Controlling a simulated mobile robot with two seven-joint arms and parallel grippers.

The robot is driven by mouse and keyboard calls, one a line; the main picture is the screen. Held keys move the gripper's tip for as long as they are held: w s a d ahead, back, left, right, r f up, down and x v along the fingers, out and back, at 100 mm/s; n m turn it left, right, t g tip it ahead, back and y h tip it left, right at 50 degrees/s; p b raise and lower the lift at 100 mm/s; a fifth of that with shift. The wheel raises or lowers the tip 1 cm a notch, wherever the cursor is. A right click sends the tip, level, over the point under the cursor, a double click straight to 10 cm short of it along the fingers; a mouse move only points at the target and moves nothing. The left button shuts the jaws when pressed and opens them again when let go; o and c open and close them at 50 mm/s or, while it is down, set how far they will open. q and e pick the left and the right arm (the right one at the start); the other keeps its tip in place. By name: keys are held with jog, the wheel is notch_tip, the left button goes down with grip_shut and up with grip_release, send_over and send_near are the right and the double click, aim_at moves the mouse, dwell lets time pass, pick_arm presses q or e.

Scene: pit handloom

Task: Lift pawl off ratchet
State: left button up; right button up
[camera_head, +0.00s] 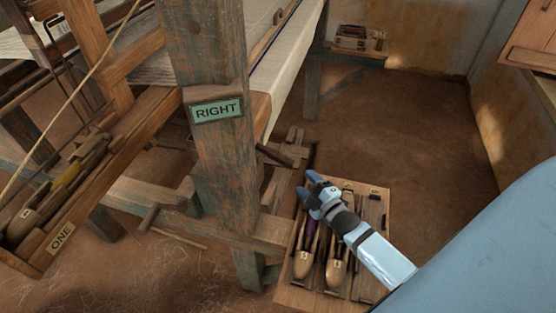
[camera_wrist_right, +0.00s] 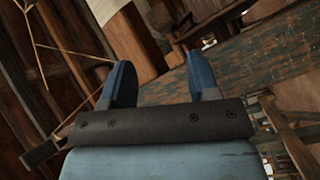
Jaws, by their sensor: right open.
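My right gripper (camera_head: 312,188) is open and empty, above a wooden tray at the lower right of the loom in the head view. Its two blue fingers also show apart in the right wrist view (camera_wrist_right: 162,78), with nothing between them. A short dark bar (camera_head: 274,155) sticks out beside the loom's right post, up and left of the gripper and apart from it. I cannot tell whether this bar is the pawl. No ratchet teeth can be made out in either view. My left gripper is not in view.
The loom's right post (camera_head: 212,130) bears a green RIGHT sign (camera_head: 216,109). The wooden tray (camera_head: 290,294) holds several shuttles below my right gripper. Another shuttle box, labelled ONE (camera_head: 60,238), is at the left. The earth floor (camera_head: 420,125) at the right is clear.

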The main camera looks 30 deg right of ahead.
aim_at(289, 165)
pick_arm(q)
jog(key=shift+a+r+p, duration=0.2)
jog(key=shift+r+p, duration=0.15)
jog(key=shift+p, duration=0.15)
pick_arm(e)
jog(key=w, duration=1.1)
jog(key=shift+w+a, duration=0.2)
